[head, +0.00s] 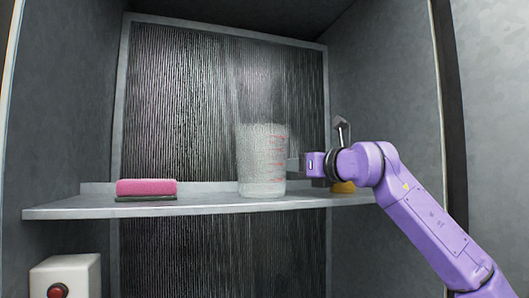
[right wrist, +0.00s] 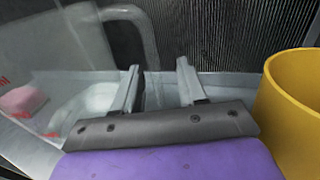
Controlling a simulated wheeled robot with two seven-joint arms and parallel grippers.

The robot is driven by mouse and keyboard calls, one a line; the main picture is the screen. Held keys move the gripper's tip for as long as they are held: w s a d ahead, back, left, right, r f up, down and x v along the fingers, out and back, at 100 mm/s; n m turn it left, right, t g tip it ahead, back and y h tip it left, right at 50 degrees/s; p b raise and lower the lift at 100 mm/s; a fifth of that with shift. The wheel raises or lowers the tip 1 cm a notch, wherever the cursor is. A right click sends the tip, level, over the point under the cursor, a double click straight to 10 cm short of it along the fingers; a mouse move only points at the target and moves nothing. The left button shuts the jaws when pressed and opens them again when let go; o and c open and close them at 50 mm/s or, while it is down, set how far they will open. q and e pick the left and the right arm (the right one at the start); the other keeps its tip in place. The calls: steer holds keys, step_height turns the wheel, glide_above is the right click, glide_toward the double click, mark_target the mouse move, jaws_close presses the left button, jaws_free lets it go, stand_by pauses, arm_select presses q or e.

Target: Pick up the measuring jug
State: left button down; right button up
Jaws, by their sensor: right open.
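The measuring jug (head: 262,165) is clear with red markings and stands upright on the shelf, right of its middle. In the right wrist view the jug (right wrist: 60,55) fills the left side, with its clear handle (right wrist: 146,40) curving down towards the gap between my fingers. My right gripper (head: 297,163) is close to the jug's right side in the head view. In the right wrist view its fingers (right wrist: 157,72) are apart; I cannot tell if the handle lies between them. My left gripper is not in view.
A pink sponge (head: 146,187) lies on a dark base at the shelf's left. A yellow container (right wrist: 292,95) stands close right of my right gripper, mostly hidden in the head view. The shelf (head: 210,204) is clear between sponge and jug. A red-button box (head: 62,278) is below.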

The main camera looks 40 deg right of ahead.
steer(key=shift+w+a+r+p, duration=0.1)
steer(key=shift+w+p, duration=0.2)
steer(key=shift+w, duration=0.85)
jaws_close()
stand_by(0.5)
